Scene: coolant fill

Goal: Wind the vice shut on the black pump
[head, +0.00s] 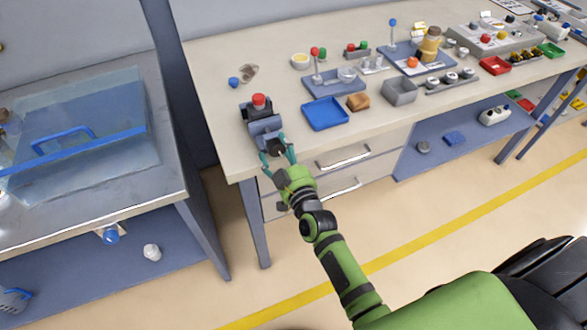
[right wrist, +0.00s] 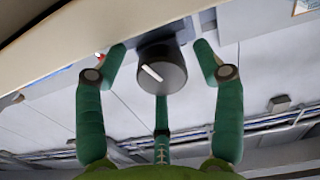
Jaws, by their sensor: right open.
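The blue-grey vice (head: 265,128) stands at the near left corner of the bench. The black pump (head: 250,109), with a red top, sits at the vice; whether the jaws touch it is too small to tell. My right gripper (head: 278,161) is at the vice's front, with its green fingers around the dark round knob (head: 277,150). In the right wrist view the knob (right wrist: 162,72), with a white mark on its face, lies between the spread fingers of my right gripper (right wrist: 162,54). The fingers look apart from it. My left gripper is not in view.
A blue tray (head: 326,114) and a brown block (head: 358,102) lie right of the vice. A blue cap (head: 234,82) lies behind it. Drawers with handles (head: 343,157) are below the bench top. A glass-sided tank (head: 85,125) stands left.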

